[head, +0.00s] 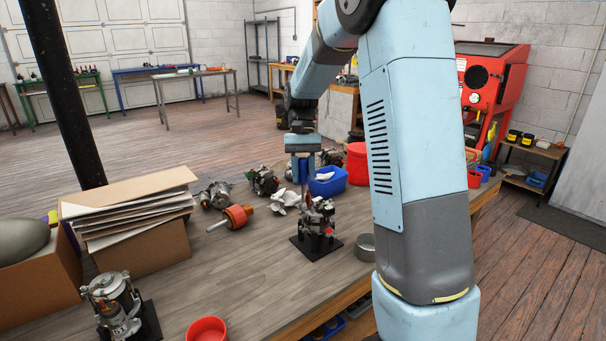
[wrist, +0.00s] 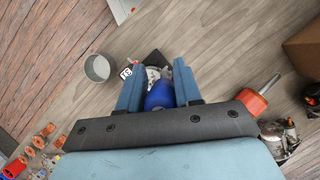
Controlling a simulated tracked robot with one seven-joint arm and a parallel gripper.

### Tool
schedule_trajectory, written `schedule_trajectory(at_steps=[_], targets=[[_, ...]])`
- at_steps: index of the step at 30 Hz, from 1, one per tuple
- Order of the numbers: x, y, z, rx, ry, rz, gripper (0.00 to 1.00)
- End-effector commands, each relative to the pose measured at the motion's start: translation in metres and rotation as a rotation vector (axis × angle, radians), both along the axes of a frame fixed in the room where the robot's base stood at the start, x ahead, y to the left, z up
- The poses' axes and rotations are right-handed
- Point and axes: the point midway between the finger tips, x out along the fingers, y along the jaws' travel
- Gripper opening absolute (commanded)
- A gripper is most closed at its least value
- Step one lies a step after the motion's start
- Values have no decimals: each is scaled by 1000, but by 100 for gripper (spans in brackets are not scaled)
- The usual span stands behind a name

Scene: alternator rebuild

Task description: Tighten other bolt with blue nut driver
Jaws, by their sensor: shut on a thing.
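The blue nut driver (wrist: 159,97) is between my gripper's fingers (wrist: 158,90) in the wrist view, its blue handle toward the camera. My gripper (head: 301,170) is shut on it, above the alternator in the head view, pointing down. The alternator (head: 318,215) stands on a black base plate (head: 316,247) on the wooden bench. In the wrist view the alternator (wrist: 153,73) shows only in part beyond the driver. The driver's tip and the bolts are hidden or too small to tell, so I cannot tell whether the tip touches a bolt.
A grey metal ring or cup (head: 366,246) sits right of the alternator. An orange-red rotor (head: 236,216), a blue bin (head: 327,181) and a red bin (head: 358,163) are nearby. A cardboard box (head: 140,250), another alternator (head: 114,304) and a red bowl (head: 207,330) stand left. The bench's front middle is clear.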

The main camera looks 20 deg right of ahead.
Motion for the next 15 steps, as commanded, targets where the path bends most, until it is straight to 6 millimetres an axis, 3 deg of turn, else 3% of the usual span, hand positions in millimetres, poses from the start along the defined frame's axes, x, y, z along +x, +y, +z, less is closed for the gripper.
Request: schedule_trajectory(at_steps=[15], targets=[[0, 0, -4, -1, 1, -2, 4]])
